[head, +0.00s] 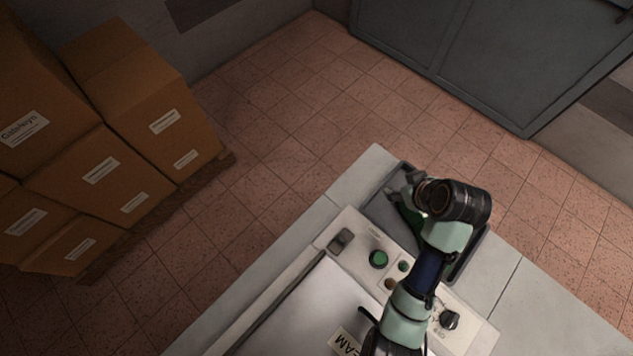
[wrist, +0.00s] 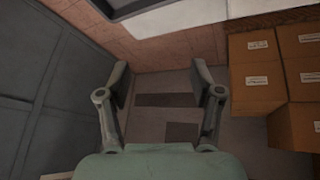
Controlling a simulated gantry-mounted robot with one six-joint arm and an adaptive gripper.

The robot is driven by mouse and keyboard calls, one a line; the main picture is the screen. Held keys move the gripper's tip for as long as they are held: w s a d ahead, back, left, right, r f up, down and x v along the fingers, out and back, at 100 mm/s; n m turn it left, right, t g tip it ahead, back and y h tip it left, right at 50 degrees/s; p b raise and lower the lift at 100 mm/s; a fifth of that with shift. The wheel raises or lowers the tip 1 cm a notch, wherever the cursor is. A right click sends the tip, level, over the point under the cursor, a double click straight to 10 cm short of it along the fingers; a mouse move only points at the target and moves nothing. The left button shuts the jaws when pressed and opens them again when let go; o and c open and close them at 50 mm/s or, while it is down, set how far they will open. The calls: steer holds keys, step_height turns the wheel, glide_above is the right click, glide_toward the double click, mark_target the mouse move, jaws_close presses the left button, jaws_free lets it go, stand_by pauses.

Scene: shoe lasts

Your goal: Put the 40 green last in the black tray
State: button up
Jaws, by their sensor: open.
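The black tray (head: 378,209) lies on the pale table in the head view, partly covered by my arm. My gripper (head: 396,188) is above the tray's left part in the head view. In the wrist view my gripper (wrist: 160,84) has its two fingers spread wide with nothing between them.
A machine panel with a green button (head: 379,259) and knobs sits just in front of the tray. Stacked cardboard boxes (head: 100,170) stand on a pallet at left. A grey cabinet (head: 470,50) stands at the back. The tiled floor between is clear.

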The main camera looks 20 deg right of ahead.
steer(key=w+a+r+t, duration=0.2)
steer(key=w+a+r, duration=0.15)
steer(key=a, duration=0.55)
steer(key=w+a+r+t, duration=0.2)
steer(key=w+a+r, duration=0.15)
steer(key=a, duration=0.65)
steer(key=s+a+r+t+y, duration=0.1)
steer(key=s+a+r+t, duration=0.2)
steer(key=a+r, duration=0.5)
steer(key=a, duration=0.4)
steer(key=shift+s, duration=0.2)
